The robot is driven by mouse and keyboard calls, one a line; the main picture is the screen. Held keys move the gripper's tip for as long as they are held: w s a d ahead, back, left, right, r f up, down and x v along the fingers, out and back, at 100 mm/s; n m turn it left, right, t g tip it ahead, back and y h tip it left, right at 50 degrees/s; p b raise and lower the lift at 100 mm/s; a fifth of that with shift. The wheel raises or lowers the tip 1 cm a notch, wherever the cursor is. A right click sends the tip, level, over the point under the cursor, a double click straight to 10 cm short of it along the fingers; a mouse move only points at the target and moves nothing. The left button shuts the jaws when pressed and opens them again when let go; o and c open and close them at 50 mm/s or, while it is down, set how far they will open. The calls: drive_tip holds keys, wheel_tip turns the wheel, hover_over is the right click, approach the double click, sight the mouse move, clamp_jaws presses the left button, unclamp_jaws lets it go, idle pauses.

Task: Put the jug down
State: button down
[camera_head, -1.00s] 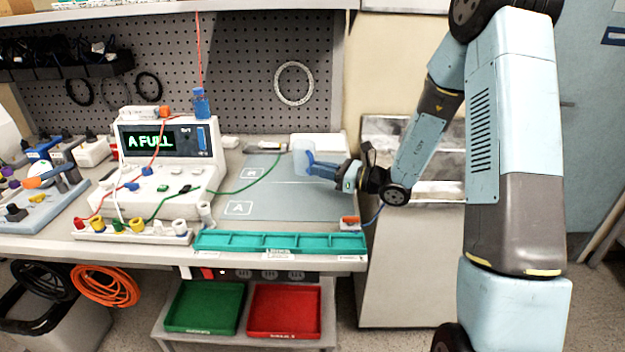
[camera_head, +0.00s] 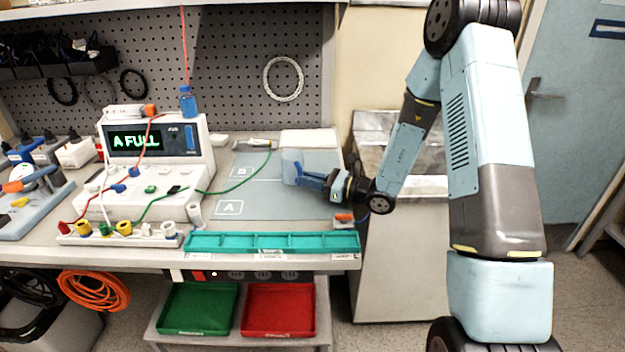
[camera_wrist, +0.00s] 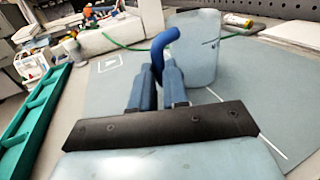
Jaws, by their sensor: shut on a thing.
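The jug is a pale translucent cup with a blue handle. In the head view the jug (camera_head: 291,163) is over the right part of the grey mat (camera_head: 262,204), near the spot marked B. My gripper (camera_head: 312,180) reaches it from the right and is shut on the blue handle. In the wrist view the jug (camera_wrist: 197,48) is upright just beyond the fingers, with its handle (camera_wrist: 160,50) between the fingertips (camera_wrist: 158,78). Its base appears close to the mat, but I cannot tell whether it touches.
A green cable (camera_head: 238,182) curves onto the mat. A teal divided tray (camera_head: 272,243) lines the front edge. A white box (camera_head: 310,140) sits behind. The mat's middle is clear.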

drive_tip(key=c, duration=1.1)
unclamp_jaws()
drive_tip(key=shift+r, duration=0.1)
drive_tip(key=v, duration=1.2)
drive_tip(key=s+a+r+n+g+h, duration=0.2)
drive_tip(key=s+r+n+g+h, duration=0.6)
drive_tip(key=s+r+n, duration=0.7)
drive_tip(key=s+d+r+n+t+h, duration=0.2)
drive_tip(key=s+d+r, duration=0.1)
drive_tip(key=s+d+r+n+t+h, duration=0.2)
drive_tip(key=s+d+n+h, duration=0.1)
drive_tip(key=s+d, duration=0.1)
drive_tip(key=s+d+r+n+t+h, duration=0.2)
drive_tip(key=s+d+r+h, duration=0.1)
drive_tip(key=s+d, duration=0.1)
drive_tip(key=shift+s+d+r, duration=0.15)
drive_tip(key=shift+s+r, duration=0.1)
drive_tip(key=shift+r, duration=0.05)
drive_tip(key=shift+o, duration=0.5)
drive_tip(key=shift+s+d+r+n+t+h, duration=0.1)
drive_tip(key=shift+d+r+n+t+h, duration=0.15)
drive_tip(key=shift+d+n+t+h, duration=0.1)
drive_tip(key=shift+c, duration=0.4)
